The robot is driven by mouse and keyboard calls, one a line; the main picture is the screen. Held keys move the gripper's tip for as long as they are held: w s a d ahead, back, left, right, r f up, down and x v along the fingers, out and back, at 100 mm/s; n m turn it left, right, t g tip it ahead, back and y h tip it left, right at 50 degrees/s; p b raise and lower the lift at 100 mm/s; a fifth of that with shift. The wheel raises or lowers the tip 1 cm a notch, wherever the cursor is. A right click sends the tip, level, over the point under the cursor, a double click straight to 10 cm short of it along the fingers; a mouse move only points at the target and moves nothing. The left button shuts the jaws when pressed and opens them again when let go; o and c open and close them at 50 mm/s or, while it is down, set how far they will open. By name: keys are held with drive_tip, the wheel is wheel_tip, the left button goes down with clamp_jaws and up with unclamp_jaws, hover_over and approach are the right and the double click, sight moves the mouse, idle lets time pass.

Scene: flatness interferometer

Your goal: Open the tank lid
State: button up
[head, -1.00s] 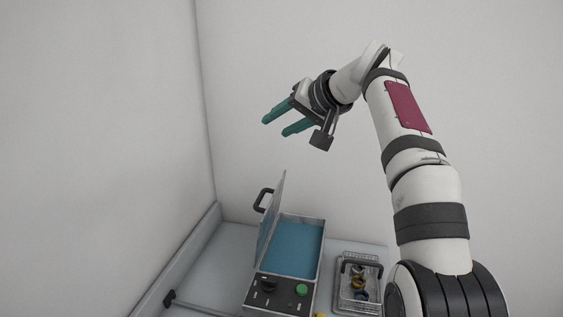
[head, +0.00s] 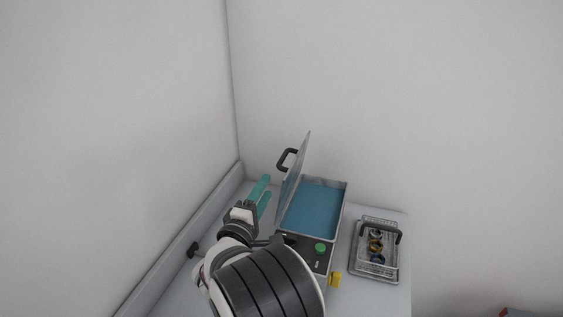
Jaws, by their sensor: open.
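The tank (head: 341,213) is a metal box with blue liquid (head: 313,208) inside, standing on the counter. Its lid (head: 295,182) stands upright on the tank's left side, swung open, with a dark handle (head: 287,159) on its outer face. My gripper (head: 265,190) is to the left of the lid, low, with its teal fingers spread and nothing between them. From this view I cannot tell the exact gap between the fingers and the lid. My arm hides part of the tank's front panel.
A green button (head: 320,248) is on the tank's front panel, with a yellow part (head: 335,280) beside it. A wire basket (head: 377,249) with a dark handle and several small rings stands on a tray at right. A wall ledge (head: 186,262) borders the counter at left.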

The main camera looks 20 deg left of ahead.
sight(280, 161)
drive_tip(key=w, duration=1.2)
drive_tip(key=shift+w, duration=0.25)
drive_tip(key=c, duration=0.7)
clamp_jaws()
drive_tip(key=shift+a+r, duration=0.1)
drive_tip(key=shift+a, duration=0.05)
